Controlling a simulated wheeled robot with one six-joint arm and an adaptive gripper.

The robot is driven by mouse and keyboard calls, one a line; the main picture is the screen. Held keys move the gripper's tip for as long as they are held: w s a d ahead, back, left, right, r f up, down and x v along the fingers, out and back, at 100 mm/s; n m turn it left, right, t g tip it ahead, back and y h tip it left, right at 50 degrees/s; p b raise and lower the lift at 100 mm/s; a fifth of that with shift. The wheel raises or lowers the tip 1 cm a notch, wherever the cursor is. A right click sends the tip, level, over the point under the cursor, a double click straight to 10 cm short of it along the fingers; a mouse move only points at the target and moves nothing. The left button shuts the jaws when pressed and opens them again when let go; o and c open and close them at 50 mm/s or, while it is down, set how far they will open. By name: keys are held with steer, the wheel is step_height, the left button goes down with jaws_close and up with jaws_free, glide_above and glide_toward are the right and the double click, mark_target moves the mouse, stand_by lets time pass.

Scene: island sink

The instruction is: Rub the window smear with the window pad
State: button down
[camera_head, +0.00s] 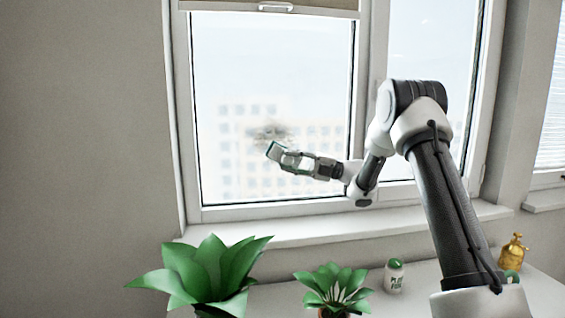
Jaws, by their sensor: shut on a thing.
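The window smear (267,131) is a faint brownish-grey smudge on the left window pane. My gripper (284,156) is in front of that pane, just below and slightly right of the smear. It is shut on the window pad (274,151), a small pale block with a green edge. The pad is tilted and overlaps the lower part of the smear in the picture. I cannot tell whether the pad touches the glass.
A large green plant (206,272) and a smaller plant (333,287) stand below the window. A white bottle with a green cap (394,277) and a golden bottle (512,253) stand to the right. The window sill (290,231) is bare. A blind (275,6) covers the pane's top.

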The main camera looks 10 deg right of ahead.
steer(key=shift+s+d+r, duration=0.1)
steer(key=shift+r, duration=0.55)
steer(key=shift+s+d+r, duration=0.1)
steer(key=shift+r, duration=0.5)
steer(key=shift+s+f+x, duration=0.6)
steer(key=shift+f+x, duration=0.05)
steer(key=shift+x, duration=6.3)
steer(key=s+d+r, duration=0.1)
steer(key=d+r, duration=0.1)
steer(key=d, duration=1.4)
steer(key=shift+d+r, duration=0.15)
steer(key=shift+d, duration=0.2)
